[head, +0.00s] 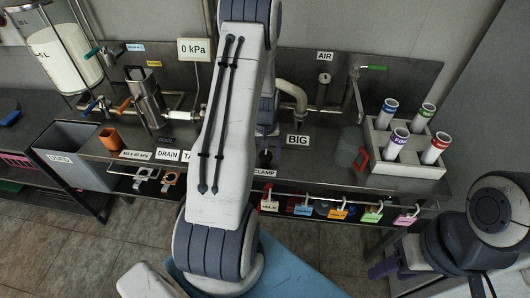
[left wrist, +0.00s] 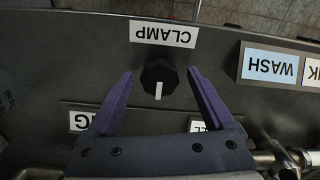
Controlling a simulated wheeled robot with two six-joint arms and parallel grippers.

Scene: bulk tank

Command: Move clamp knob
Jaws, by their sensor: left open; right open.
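The clamp knob (left wrist: 159,78) is a black faceted dial with a white pointer line. It sits on the dark panel beside the CLAMP label (left wrist: 164,33), which also shows in the head view (head: 264,173). My left gripper (left wrist: 160,73) is open, its two purple fingers on either side of the knob with a visible gap to each. I cannot tell how far the fingertips are above the panel. In the head view my left arm hides most of this area. My right gripper (head: 424,282) is at the lower right, partly hidden and away from the knob.
A WASH tag (left wrist: 270,64) is right of the knob in the left wrist view. Several coloured tags hang along the bench's front rail (head: 385,203).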

